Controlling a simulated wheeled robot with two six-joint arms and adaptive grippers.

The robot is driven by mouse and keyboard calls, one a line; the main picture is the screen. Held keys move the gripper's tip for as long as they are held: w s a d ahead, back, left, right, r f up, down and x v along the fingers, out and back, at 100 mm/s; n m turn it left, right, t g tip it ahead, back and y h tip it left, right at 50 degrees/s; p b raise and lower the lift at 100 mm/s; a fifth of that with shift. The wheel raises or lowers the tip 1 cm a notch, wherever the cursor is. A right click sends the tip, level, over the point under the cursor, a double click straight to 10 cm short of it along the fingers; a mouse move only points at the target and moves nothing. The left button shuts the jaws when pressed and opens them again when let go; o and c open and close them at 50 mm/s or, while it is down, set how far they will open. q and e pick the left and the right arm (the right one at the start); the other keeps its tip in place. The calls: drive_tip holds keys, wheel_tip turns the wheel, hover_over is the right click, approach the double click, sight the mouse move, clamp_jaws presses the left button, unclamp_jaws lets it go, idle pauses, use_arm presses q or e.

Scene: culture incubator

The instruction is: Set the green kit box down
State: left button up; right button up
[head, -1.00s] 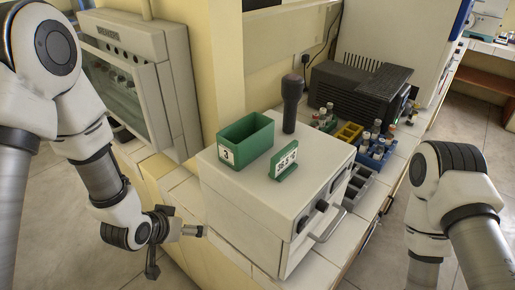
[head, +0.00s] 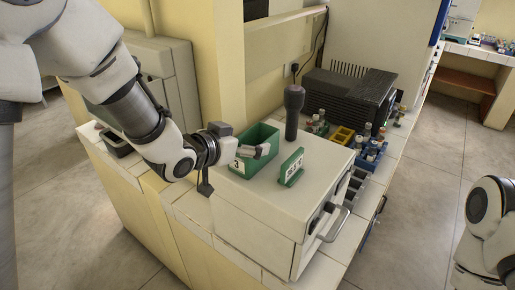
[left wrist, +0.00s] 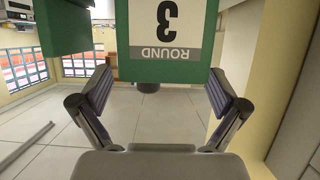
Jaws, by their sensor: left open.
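The green kit box (head: 256,140), open at the top with a white "3" label, stands on top of the cream incubator (head: 265,197). My left gripper (head: 257,151) is at the box's near left side and partly covers it. In the left wrist view the box (left wrist: 205,60) shows upside down with its "3 ROUND" label, and my open left gripper (left wrist: 160,75) has one finger toward each side of it. Finger contact with the box cannot be told. My right gripper is not in view; only part of my right arm shows.
Tube racks (head: 370,148) and a black device (head: 349,95) are on the tiled counter behind. The incubator's front right top is clear.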

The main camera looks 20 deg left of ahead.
sight(254, 141)
use_arm(q)
drive_tip(key=p+x, duration=0.1)
drive_tip(key=x, duration=0.3)
drive_tip(key=shift+a+f, duration=0.15)
drive_tip(key=shift+f, duration=0.1)
drive_tip(key=shift+s, duration=0.4)
drive_tip(key=c, duration=1.4)
